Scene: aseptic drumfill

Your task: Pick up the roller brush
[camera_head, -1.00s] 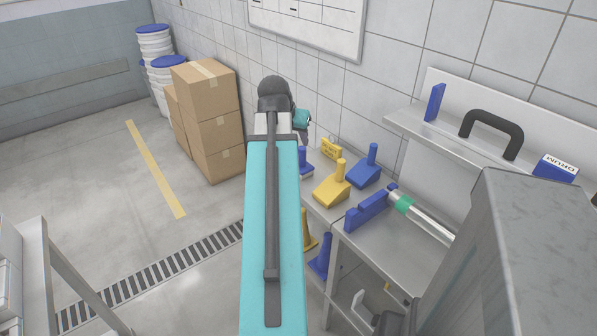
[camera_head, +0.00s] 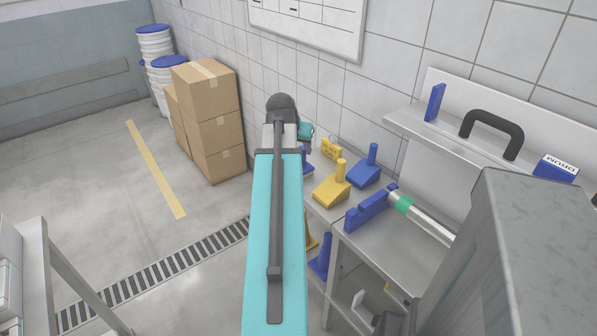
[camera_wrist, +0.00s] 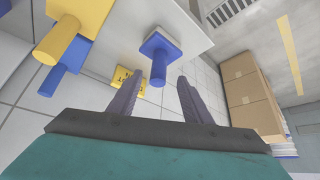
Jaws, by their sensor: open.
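I cannot tell for certain which thing is the roller brush. A blue block with an upright round handle (camera_wrist: 155,52) is in the wrist view, just beyond my fingertips and seemingly apart from them. My gripper (camera_wrist: 172,70) is open and empty. In the head view my arm hides most of that block. A yellow block with a handle (camera_head: 332,190) and a blue one (camera_head: 364,172) stand to its right on the bench; they also show at upper left in the wrist view. A pale cylinder with a green band (camera_head: 404,204) lies on the metal bench by a blue bracket (camera_head: 366,212).
A small yellow sign (camera_head: 331,148) is near the tiled wall. A shelf (camera_head: 400,122) carries a black handle (camera_head: 497,130) and a blue box (camera_head: 556,167) at right. Cardboard boxes (camera_head: 215,120) stand at left. The floor between boxes and drain grate (camera_head: 150,275) is clear.

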